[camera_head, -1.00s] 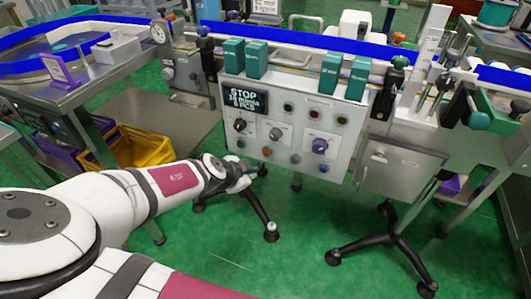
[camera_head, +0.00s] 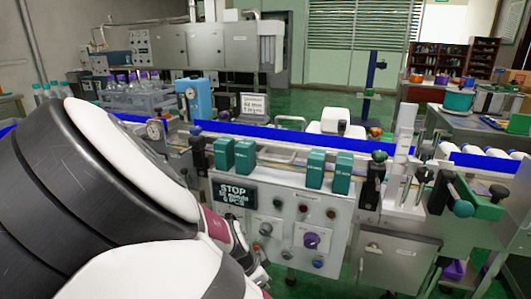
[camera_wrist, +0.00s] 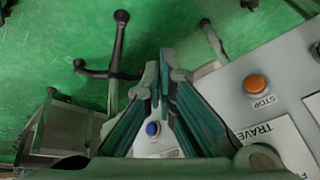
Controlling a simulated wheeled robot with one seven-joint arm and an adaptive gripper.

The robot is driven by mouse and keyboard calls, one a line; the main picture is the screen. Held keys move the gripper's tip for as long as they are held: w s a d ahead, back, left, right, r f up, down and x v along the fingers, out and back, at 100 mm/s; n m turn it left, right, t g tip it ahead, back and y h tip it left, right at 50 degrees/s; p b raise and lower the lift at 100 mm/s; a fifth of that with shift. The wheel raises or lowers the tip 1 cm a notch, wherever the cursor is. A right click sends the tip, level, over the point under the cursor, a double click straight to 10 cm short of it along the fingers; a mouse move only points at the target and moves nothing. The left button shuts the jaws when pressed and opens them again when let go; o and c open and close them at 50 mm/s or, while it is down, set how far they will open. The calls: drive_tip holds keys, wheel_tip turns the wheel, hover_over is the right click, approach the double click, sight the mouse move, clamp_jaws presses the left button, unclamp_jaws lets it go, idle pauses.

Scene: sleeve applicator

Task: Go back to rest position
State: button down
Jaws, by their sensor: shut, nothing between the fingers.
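My gripper (camera_wrist: 159,80) shows in the wrist view with its two teal-padded fingers meeting at the tips, shut and empty. A blue button (camera_wrist: 152,129) shows in the gap between the finger bases, behind them. An orange button (camera_wrist: 257,84) marked STOP is on the grey panel to the right of the fingers, apart from them. In the head view my arm fills the lower left, and its far end is in front of the lower left of the control panel (camera_head: 277,232). The fingers cannot be made out clearly there.
The conveyor with blue side rails (camera_head: 280,135) runs behind the panel. Teal blocks (camera_head: 245,155) stand above the panel. A steel box (camera_head: 395,262) hangs to its right. In the wrist view, black stand legs (camera_wrist: 118,55) stand on the open green floor (camera_wrist: 50,40).

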drive_tip(key=s+d+r+n+g+y, duration=0.1)
drive_tip(key=s+d+r+n+y, duration=0.1)
drive_tip(key=s+d+r, duration=0.4)
drive_tip(key=s+d+r+n+g+y, duration=0.25)
drive_tip(key=s+r, duration=0.25)
drive_tip(key=r, duration=0.3)
drive_tip(key=s+d+r+n+g+y, duration=0.1)
drive_tip(key=s+d+r+n, duration=0.2)
drive_tip(key=s+r, duration=0.3)
drive_tip(key=s+d+r+n+t+h, duration=0.1)
drive_tip(key=s+d+r+n, duration=0.2)
drive_tip(key=s, duration=0.4)
drive_tip(key=s+d+r+n+t+h, duration=0.1)
drive_tip(key=s+d+r+n+h, duration=0.1)
drive_tip(key=s+d+r, duration=0.35)
wheel_tip(320, 180, up, 23)
drive_tip(key=s+t+p, duration=0.2)
drive_tip(key=t+p, duration=0.1)
drive_tip(key=p, duration=2)
drive_tip(key=shift+y, duration=0.35)
